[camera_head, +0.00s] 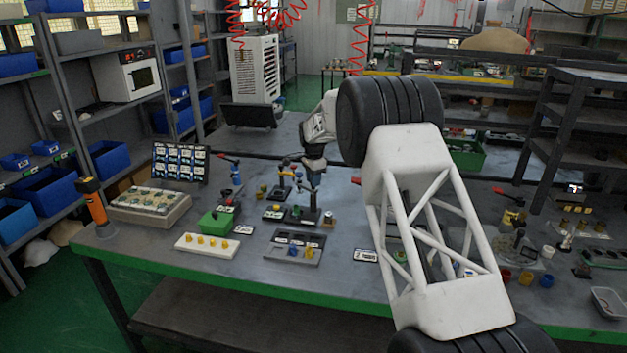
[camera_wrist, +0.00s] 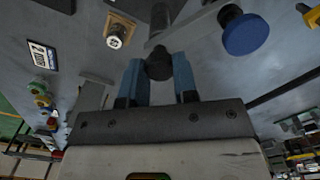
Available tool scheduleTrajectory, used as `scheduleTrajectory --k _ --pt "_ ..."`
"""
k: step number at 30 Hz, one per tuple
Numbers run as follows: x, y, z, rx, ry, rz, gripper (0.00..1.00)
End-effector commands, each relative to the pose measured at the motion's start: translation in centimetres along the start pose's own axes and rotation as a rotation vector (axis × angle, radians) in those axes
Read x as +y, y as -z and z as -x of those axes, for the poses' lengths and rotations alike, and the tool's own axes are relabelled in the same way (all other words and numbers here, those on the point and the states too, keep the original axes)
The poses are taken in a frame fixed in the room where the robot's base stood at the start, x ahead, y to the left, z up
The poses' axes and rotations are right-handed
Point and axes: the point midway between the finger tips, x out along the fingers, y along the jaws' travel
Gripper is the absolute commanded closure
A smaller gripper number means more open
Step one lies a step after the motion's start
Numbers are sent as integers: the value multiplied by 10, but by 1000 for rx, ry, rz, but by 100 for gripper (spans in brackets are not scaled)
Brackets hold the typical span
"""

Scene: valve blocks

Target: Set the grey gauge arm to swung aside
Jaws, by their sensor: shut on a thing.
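In the wrist view, my gripper (camera_wrist: 158,75) has its two blue fingers closed on either side of a dark round knob (camera_wrist: 158,62). A grey bar, which looks like the grey gauge arm (camera_wrist: 192,22), runs from beside the knob toward the upper right, near a blue disc (camera_wrist: 245,34). In the head view, my gripper (camera_head: 311,178) points down at a small valve block (camera_head: 302,214) in the middle of the bench. The knob and the gauge arm are too small and covered there to make out clearly.
Other valve blocks (camera_head: 276,212) with coloured handles stand close to the left. A green box (camera_head: 216,221), a white strip with yellow knobs (camera_head: 207,244) and a grey tray (camera_head: 295,247) lie in front.

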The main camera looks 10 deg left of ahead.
Motion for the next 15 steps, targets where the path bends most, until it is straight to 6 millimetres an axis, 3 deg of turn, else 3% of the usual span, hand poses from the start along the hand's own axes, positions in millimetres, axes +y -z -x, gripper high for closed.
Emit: scheduleTrajectory --k 15 --pt "0 0 1 0 1 -229 100"
